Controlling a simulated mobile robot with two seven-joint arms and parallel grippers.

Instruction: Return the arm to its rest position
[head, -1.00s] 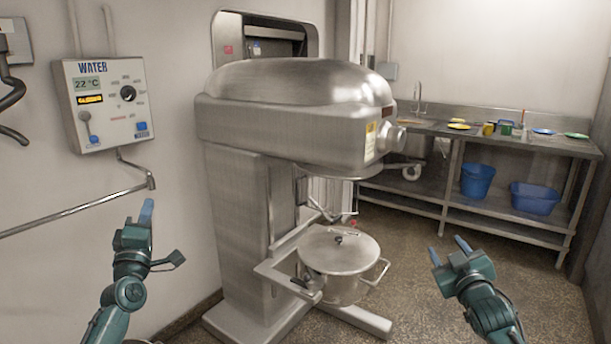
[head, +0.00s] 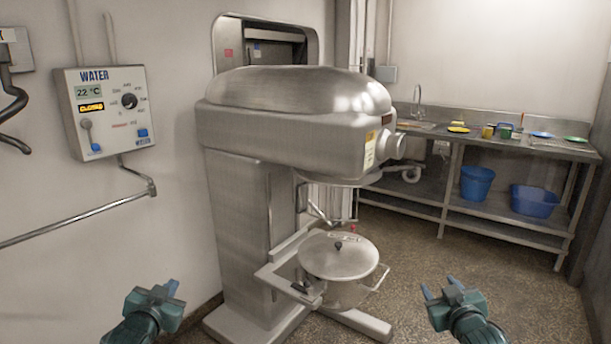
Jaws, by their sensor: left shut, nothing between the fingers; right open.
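My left gripper (head: 173,285) is low at the left of the head view, in front of the wall and left of the mixer's foot. Its blue fingertips are together, with nothing between them. My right gripper (head: 438,286) is low at the right, over the speckled floor. Its blue fingers are apart and empty. Both grippers are clear of other things. The water panel (head: 106,108) is on the left wall, above my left gripper; its small display reads 22 °C and a yellow label sits below it.
A large steel mixer (head: 290,125) stands in the middle, with a lidded pot (head: 338,258) in its cradle between my grippers. A steel counter (head: 480,138) with plates stands at the back right, with blue buckets (head: 477,182) on its shelf. The floor at the right is open.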

